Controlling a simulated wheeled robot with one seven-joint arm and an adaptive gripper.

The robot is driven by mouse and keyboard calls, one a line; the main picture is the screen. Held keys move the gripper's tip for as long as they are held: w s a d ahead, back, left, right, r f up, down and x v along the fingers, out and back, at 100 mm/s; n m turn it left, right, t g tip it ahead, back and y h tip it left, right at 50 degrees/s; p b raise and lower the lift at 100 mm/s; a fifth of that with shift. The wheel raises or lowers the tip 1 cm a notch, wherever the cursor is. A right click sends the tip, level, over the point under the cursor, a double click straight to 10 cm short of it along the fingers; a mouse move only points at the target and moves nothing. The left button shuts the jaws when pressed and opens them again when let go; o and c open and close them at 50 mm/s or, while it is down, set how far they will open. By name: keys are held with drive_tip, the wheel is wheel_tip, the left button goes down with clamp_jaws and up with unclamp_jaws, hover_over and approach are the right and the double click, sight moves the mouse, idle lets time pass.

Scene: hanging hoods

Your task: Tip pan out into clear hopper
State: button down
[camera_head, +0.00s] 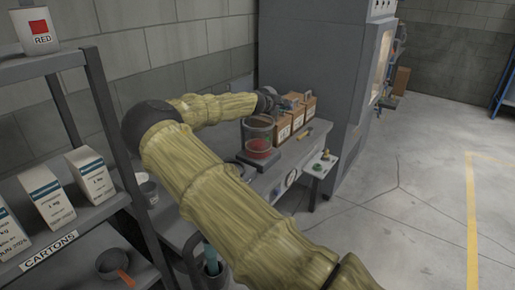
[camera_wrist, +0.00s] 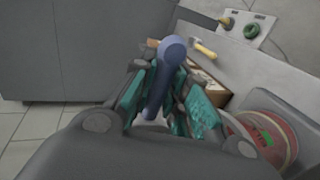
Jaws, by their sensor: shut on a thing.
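My gripper (camera_wrist: 160,92) is shut on a blue-grey handle (camera_wrist: 172,52) with a rounded end, which stands between its teal fingers in the wrist view. I take it for the pan's handle; the pan's bowl is hidden, so its tilt and contents cannot be told. In the head view my gripper (camera_head: 268,98) is small, above the bench behind the clear hopper. The clear hopper (camera_head: 260,128) is a see-through cylinder with red material low inside, on a dark base. In the wrist view the hopper (camera_wrist: 268,135) is at the lower right, beside my gripper and apart from the handle.
Brown cartons (camera_head: 298,117) stand on the bench right of the hopper. A yellow-handled tool (camera_wrist: 203,48) and a plate with a green ring (camera_wrist: 251,31) lie beyond. A grey cabinet (camera_head: 312,65) rises behind. A shelf rack (camera_head: 75,65) stands at left. Floor at right is clear.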

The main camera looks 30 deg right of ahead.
drive_tip(key=shift+d+r+y+p, duration=0.45)
drive_tip(key=shift+y+p, duration=0.55)
drive_tip(key=shift+p, duration=2.05)
drive_tip(key=shift+w+f+g, duration=0.1)
drive_tip(key=shift+f+g, duration=0.05)
drive_tip(key=shift+g, duration=0.15)
drive_tip(key=shift+p, duration=0.6)
drive_tip(key=shift+d+r+y+p, duration=0.2)
drive_tip(key=shift+y+p, duration=0.4)
drive_tip(key=shift+p, duration=0.4)
drive_tip(key=shift+p, duration=0.35)
drive_tip(key=y+p, duration=0.1)
drive_tip(key=p, duration=0.1)
drive_tip(key=g+y+p, duration=0.1)
drive_tip(key=p, duration=0.1)
drive_tip(key=shift+w+d, duration=0.15)
drive_tip(key=shift+d, duration=0.15)
drive_tip(key=y+p, duration=0.1)
drive_tip(key=g+y+p, duration=0.1)
drive_tip(key=shift+w+d+f+p, duration=0.15)
drive_tip(key=shift+d+p, duration=0.2)
drive_tip(key=shift+p, duration=0.05)
